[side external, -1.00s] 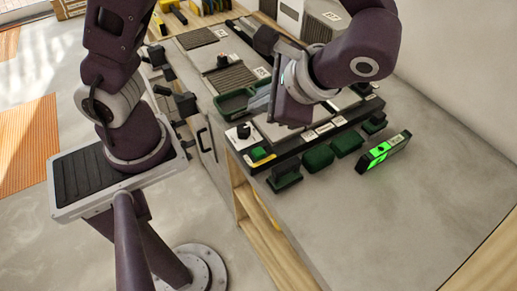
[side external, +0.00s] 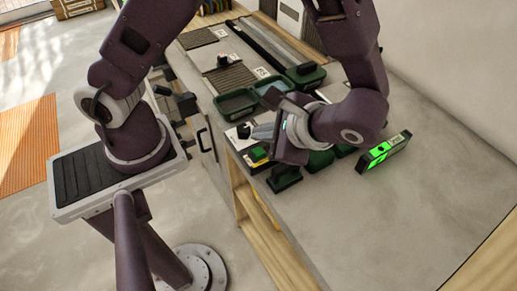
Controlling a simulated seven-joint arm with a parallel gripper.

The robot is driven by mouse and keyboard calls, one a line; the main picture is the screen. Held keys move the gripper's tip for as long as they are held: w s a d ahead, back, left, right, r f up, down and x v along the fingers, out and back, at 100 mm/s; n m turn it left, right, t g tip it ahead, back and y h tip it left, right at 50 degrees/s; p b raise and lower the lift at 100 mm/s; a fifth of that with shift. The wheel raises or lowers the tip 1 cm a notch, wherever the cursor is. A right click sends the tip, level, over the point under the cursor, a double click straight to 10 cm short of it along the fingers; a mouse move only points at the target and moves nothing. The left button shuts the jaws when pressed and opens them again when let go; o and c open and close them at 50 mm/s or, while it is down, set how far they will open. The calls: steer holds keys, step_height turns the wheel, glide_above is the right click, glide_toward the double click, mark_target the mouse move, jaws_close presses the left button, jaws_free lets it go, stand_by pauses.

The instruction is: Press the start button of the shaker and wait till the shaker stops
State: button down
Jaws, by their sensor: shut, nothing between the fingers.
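The shaker (side external: 234,139) is a low, pale-topped unit at the near left end of the bench equipment. Its green button (side external: 258,154) sits on a yellow plate at the front corner, beside a black knob (side external: 243,131). My gripper (side external: 258,131) is shut and empty, just above and behind the green button in the picture. I cannot tell its exact height; no contact with the button is visible. My wrist and forearm hide much of the shaker's top and right side.
A small device with a lit green screen (side external: 378,157) stands to the right on the grey bench (side external: 400,225). Green trays (side external: 237,102) and a ribbed dark plate (side external: 229,78) lie behind. A dark green block (side external: 284,178) sits at the front. The near right bench is clear.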

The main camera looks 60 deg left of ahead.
mark_target(262, 154)
steer(key=shift+f, duration=1.1)
steer(key=shift+f, duration=0.1)
stand_by(1.1)
steer(key=shift+f, duration=0.3)
